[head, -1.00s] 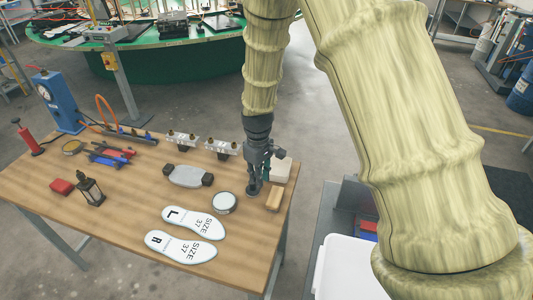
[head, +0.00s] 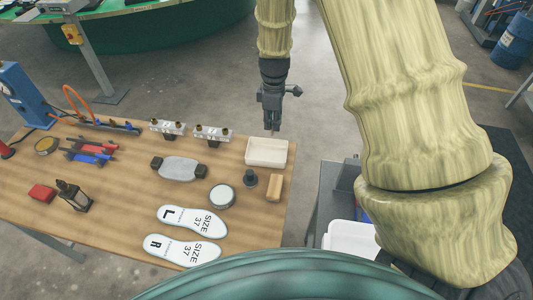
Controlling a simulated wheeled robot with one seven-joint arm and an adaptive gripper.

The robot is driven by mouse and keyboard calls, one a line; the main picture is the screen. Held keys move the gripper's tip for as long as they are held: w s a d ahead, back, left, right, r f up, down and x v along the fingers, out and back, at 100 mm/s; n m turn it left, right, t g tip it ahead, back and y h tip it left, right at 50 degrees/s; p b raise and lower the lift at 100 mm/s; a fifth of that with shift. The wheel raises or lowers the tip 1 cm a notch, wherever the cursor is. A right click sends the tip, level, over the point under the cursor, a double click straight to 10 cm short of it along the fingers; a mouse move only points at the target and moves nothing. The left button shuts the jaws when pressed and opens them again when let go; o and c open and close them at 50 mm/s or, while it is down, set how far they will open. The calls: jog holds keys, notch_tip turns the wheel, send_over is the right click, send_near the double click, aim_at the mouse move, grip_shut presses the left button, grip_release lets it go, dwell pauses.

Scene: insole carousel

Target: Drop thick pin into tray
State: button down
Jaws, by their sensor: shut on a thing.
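A small cream tray (head: 256,162) stands at the right back edge of the wooden table. My gripper (head: 271,122) is raised above the tray's back side, fingers pointing down. It is shut on the thick pin (head: 274,132), of which only a thin dark bit shows below the fingertips, apart from the tray. A dark round holder (head: 250,180) stands upright in front of the tray. The tray's inside is too small to read clearly.
A tan block (head: 274,187) stands right of the holder, and a round tin (head: 222,196) to its left. Two insoles (head: 190,221) lie in front. Two metal blocks with knobs (head: 212,134) stand left of the tray. A white bin (head: 350,238) is off the table's right side.

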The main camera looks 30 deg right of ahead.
aim_at(273, 131)
jog(key=shift+f+b, duration=1.45)
jog(key=shift+f, duration=1.05)
jog(key=c, duration=1.3)
grip_release()
notch_tip(273, 131, up, 12)
